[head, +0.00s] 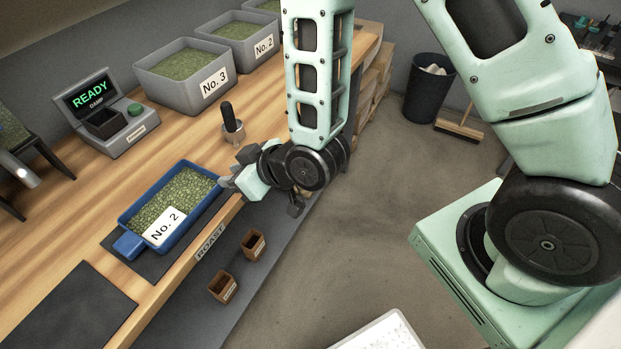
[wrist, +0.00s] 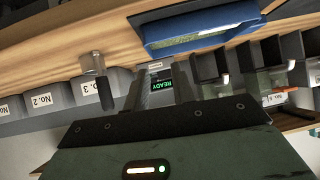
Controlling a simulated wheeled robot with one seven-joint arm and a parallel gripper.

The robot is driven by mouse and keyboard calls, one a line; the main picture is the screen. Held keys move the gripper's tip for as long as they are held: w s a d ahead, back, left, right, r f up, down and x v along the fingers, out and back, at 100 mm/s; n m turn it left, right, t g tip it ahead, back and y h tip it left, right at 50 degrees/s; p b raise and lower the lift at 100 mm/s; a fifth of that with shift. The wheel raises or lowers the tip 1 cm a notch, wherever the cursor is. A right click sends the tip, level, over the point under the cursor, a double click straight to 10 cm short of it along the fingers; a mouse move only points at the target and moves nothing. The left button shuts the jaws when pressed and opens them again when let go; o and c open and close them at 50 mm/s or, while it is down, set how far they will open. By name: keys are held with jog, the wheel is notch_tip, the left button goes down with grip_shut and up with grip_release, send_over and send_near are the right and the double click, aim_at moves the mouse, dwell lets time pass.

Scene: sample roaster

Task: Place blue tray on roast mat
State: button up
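The blue tray (head: 128,245), full of green beans and marked No. 2, rests on the dark roast mat (head: 153,267) at the bench's front edge, by the ROAST label. Its handle end points to the lower left. My gripper (head: 229,182) is beside the tray's right end, close to its rim; whether it touches is unclear. The fingers appear spread, with nothing visible between them.
Another dark mat (head: 75,312) lies bare at the lower left. A dark-handled tamper-like tool (head: 231,125) stands near my gripper. Small brown boxes (head: 223,287) sit below the bench edge.

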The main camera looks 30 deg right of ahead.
jog(key=s+d+r+g+h, duration=0.3)
jog(key=s+r+g, duration=0.1)
jog(key=s+r, duration=0.3)
jog(key=s+d+r+g+h, duration=0.3)
jog(key=s+r, duration=0.4)
jog(key=s, duration=0.5)
jog(key=shift+s+d+n+g, duration=0.2)
jog(key=shift+d+n+g, duration=0.1)
jog(key=shift+d+g, duration=0.5)
jog(key=shift+a, duration=0.1)
